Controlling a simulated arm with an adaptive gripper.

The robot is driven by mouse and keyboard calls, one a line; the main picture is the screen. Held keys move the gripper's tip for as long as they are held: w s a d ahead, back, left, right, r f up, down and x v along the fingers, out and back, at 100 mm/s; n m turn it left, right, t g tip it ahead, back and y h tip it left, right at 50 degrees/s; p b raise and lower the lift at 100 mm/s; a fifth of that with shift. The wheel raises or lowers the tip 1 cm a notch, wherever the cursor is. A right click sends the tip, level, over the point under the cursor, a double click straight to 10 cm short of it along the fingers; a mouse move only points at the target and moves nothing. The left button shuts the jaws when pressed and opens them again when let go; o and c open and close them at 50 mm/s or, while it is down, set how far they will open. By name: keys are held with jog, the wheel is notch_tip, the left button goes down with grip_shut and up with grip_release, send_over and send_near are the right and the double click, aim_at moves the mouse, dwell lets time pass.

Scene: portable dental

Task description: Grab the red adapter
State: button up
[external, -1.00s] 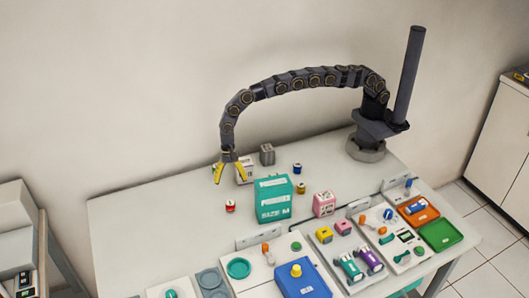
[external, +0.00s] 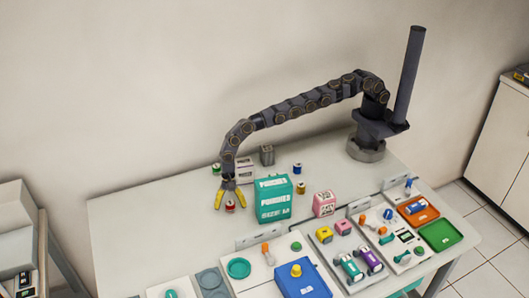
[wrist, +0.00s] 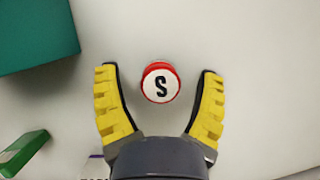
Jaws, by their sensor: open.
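The red adapter (wrist: 161,82) is a small red cylinder with a white top marked "S". In the wrist view it stands between the fingertips of my open gripper (wrist: 158,75), apart from both yellow fingers. In the external view my gripper (external: 230,204) is low over the table at the left, with the red adapter (external: 230,206) showing between its fingers. Nothing is held.
A teal box (external: 273,199) stands to the right of my gripper; it also shows in the wrist view (wrist: 35,35). A green adapter (external: 216,168), a grey block (external: 267,154) and a blue adapter (external: 297,168) stand behind. Trays and parts fill the front; the table's left is clear.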

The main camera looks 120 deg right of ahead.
jog(key=c, duration=1.2)
jog(key=shift+r, duration=0.15)
